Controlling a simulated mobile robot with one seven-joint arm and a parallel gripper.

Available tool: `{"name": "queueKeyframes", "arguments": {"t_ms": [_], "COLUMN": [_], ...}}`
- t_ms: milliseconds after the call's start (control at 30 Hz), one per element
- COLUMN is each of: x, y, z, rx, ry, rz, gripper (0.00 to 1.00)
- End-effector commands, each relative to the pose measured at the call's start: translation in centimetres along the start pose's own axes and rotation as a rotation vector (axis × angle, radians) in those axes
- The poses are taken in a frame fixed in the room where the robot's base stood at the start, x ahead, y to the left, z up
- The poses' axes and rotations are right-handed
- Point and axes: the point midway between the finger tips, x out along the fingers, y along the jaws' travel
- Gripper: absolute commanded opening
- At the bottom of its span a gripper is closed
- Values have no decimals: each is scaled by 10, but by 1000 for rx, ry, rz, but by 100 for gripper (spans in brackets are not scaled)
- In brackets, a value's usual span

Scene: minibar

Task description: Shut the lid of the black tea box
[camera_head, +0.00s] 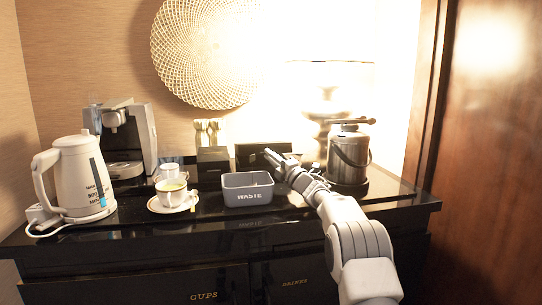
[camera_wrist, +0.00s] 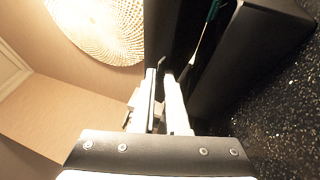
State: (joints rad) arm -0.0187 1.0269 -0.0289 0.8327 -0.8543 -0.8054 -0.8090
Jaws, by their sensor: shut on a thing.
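The black tea box (camera_head: 244,163) stands on the counter behind the grey bin, partly hidden by the bin and my arm. In the wrist view its dark body (camera_wrist: 245,60) fills the upper right. Its lid (camera_head: 284,147) stands raised; in the wrist view the lid (camera_wrist: 165,25) is a dark panel left of the body, with a gap between them. A teal and white edge shows in that gap. My gripper (camera_head: 270,156) is at the lid. In the wrist view its fingers (camera_wrist: 162,78) are close together with a thin dark edge of the lid between them.
A grey WASTE bin (camera_head: 248,190) stands in front of the box. A metal ice bucket (camera_head: 348,158) is close on the right. A cup on a saucer (camera_head: 173,195), a kettle (camera_head: 75,180) and a coffee machine (camera_head: 128,140) stand left. The counter's front right is clear.

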Motion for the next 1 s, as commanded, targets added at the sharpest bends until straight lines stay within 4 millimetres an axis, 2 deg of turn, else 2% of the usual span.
{"name": "queueKeyframes", "arguments": {"t_ms": [233, 733, 767, 800, 933, 1000], "x": [1, 1, 1, 1, 0, 0], "y": [-9, -10, -10, -10, -10, -10], "z": [0, 1, 1, 1, 1, 1], "rx": [-1, -1, -1, -1, 0, 0], "ry": [0, -1, -1, -1, -1, -1], "rz": [0, 0, 0, 0, 0, -1], "gripper": [0, 0, 16, 23, 47, 50]}}
